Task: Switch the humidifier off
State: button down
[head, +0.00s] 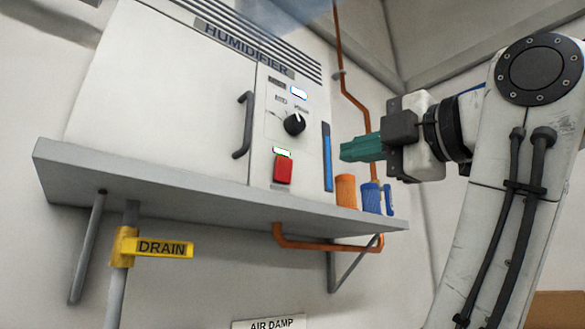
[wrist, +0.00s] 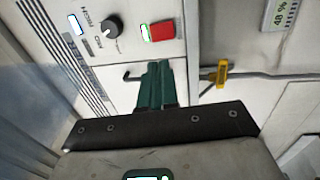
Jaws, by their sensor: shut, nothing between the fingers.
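The humidifier (head: 170,90) is a white cabinet on a grey shelf, with its name on a dark strip. Its panel has a red switch (head: 283,169) with a lit white-green indicator just above it. A black knob (head: 294,124) sits higher, below a small lit display (head: 299,92). My gripper (head: 343,152) has green fingers, shut and empty, to the right of the panel in the head view. In the wrist view the fingers (wrist: 158,66) point toward the cabinet, with the red switch (wrist: 162,32) beyond their tips. I see no contact with the switch.
A blue level strip (head: 327,157) runs along the panel's right side. An orange cylinder (head: 346,191) and blue containers (head: 371,198) stand at the shelf's right end. A black door handle (head: 242,125) juts out. Below the shelf is a yellow DRAIN lever (head: 160,248).

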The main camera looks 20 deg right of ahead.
jog(key=p, duration=0.6)
send_near(286, 165)
jog(key=x, duration=0.5)
jog(key=shift+w+r, duration=0.2)
jog(key=shift+w, duration=0.1)
jog(key=shift+w+a+p, duration=0.2)
jog(key=shift+w+p, duration=0.15)
jog(key=shift+w, duration=0.25)
